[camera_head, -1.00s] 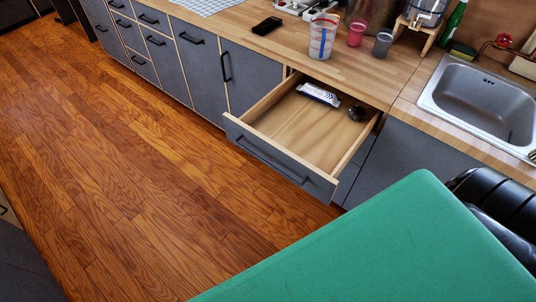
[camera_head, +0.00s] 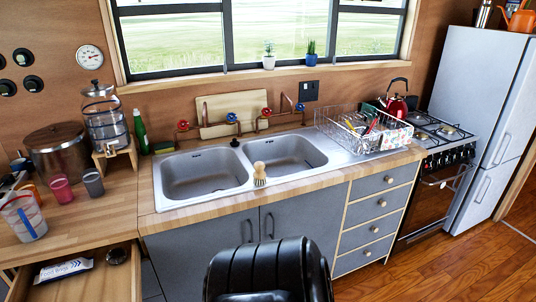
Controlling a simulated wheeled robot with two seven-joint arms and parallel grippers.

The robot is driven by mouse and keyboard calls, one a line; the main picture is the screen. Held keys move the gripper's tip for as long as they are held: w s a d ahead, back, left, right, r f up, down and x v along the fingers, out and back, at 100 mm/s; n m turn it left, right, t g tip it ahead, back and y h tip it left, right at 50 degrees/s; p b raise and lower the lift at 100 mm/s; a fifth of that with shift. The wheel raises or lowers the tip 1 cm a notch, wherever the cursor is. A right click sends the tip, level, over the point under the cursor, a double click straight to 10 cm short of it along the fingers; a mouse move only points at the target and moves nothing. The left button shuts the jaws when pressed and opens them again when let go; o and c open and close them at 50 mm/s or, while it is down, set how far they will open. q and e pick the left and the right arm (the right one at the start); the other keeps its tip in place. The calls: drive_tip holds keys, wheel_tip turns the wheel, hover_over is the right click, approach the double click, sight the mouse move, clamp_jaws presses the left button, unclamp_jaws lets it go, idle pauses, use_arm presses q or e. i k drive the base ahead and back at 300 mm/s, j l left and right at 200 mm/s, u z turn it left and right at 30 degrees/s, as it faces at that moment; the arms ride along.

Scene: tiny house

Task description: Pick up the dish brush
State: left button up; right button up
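The dish brush (camera_head: 259,174) stands at the front rim of the double sink (camera_head: 236,197), near the divider between the two basins. It is small, with a pale wooden upper part and light bristles. Neither of my grippers shows in the head view, so I cannot see whether they are open or shut.
An open drawer (camera_head: 110,285) juts out at lower left. A wire dish rack (camera_head: 345,125) stands right of the sink. Wooden floor is free at lower right.

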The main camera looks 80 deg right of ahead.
sight(259, 175)
drive_tip(key=z, duration=2.65)
